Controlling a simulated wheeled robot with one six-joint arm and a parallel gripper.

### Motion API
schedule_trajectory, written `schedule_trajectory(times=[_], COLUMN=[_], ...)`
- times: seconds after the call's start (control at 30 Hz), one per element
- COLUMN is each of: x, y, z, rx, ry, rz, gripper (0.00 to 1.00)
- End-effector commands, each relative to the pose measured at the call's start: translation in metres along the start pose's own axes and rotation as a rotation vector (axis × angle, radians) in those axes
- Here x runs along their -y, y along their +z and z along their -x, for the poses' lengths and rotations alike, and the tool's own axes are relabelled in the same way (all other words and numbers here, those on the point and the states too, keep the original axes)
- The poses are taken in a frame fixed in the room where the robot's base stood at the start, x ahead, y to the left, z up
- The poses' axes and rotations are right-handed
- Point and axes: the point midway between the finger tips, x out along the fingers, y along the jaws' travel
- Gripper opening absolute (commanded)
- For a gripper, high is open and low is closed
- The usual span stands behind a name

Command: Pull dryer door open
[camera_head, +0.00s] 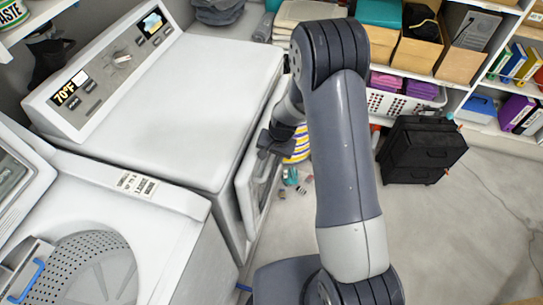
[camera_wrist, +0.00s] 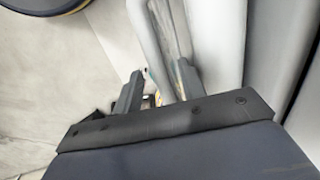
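The white dryer (camera_head: 200,95) stands at the upper left in the head view. Its door (camera_head: 248,200) is on the front face and stands partly ajar, angled out from the body. My gripper (camera_head: 272,142) is at the door's top edge. In the wrist view my gripper's two dark fingers (camera_wrist: 160,85) are apart, with a gap between them. A white edge, apparently of the door (camera_wrist: 152,45), runs down toward the gap. I cannot tell whether the fingers touch it. My arm hides part of the space right of the door.
A white washer (camera_head: 180,235) with its lid up stands at the lower left. A black drawer unit (camera_head: 422,150) and a white basket (camera_head: 405,107) are at the right. Small items (camera_head: 292,180) lie on the floor by the door. Floor is clear at the lower right.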

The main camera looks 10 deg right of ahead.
Motion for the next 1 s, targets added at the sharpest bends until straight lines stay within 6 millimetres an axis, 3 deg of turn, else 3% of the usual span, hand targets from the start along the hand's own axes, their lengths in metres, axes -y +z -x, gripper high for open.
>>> schedule_trajectory(times=[0.27,0.73,1.0], x=[0.0001,0.0000,0.0000], y=[-0.0003,-0.0003,-0.0003], z=[-0.0010,-0.0007,-0.0007], rx=[-0.001,-0.001,-0.001], ry=[0.000,0.000,0.000], rz=[0.000,0.000,0.000], gripper=[0.39,0.00,0.00])
